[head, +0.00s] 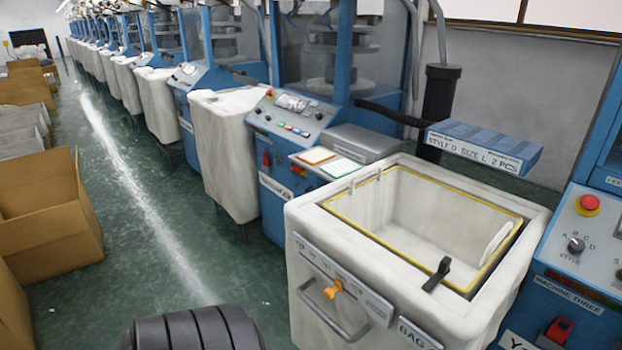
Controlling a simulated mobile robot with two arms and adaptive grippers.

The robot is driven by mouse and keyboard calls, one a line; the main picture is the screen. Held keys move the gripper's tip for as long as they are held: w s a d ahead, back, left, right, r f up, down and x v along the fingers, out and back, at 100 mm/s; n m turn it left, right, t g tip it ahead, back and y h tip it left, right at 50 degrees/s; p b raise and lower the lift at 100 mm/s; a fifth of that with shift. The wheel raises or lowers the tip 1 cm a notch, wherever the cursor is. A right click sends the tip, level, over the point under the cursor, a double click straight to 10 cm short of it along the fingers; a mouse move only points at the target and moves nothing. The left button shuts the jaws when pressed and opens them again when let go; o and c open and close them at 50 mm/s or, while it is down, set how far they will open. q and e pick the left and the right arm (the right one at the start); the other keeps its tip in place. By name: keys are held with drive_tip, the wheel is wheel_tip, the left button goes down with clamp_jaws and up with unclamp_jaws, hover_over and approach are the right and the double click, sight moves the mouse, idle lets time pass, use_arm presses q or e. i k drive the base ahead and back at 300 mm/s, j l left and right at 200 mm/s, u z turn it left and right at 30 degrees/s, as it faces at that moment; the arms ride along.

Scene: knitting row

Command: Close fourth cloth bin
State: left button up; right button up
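A large white cloth bin (310,220) stands at the front right in the head view. Its top is open, and I see down into its pale interior, framed by a yellow-edged rim. A black lever (437,275) sits at the front of the rim. The front face has a metal bar handle (335,317), an orange knob (333,289) and labels, one reading BAG. A rounded white piece (497,243) shows inside at the right. I cannot read a bin number, so I cannot tell if it is the fourth. Neither gripper is in view.
Blue machines (285,125) with more white bins (228,145) line the row. A machine labelled MACHINE THREE (575,270) stands close at the right. A blue sign box (485,147) is behind the bin. Cardboard boxes (45,225) line the left; the green aisle (140,250) between is clear.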

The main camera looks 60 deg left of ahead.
sight(382, 305)
drive_tip(key=j+u, duration=0.4)
drive_tip(key=j, duration=1.55)
